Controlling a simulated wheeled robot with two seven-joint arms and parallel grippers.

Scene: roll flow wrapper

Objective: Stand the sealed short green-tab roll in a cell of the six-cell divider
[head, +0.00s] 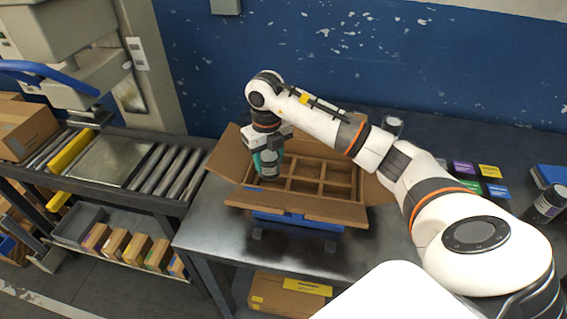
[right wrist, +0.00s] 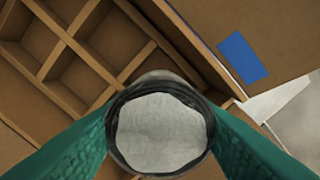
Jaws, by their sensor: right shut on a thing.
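My right gripper (head: 266,160) is shut on a short dark roll (head: 270,170) at the left side of the open carton. In the right wrist view the roll (right wrist: 160,132) shows its pale round end with a dark rim, between teal fingers. No green tab can be made out on it. The brown six-cell divider (head: 305,182) lies inside the carton; its walls also show in the right wrist view (right wrist: 72,42). The cells I can see look empty. The roll is upright or nearly so; I cannot tell whether its lower end is inside a cell. My left gripper is not in view.
The carton (head: 300,207) has its flaps spread open on a dark table (head: 200,235). A roller conveyor (head: 170,168) stands at left. Colored cards (head: 463,167) and a dark roll (head: 546,203) lie at right.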

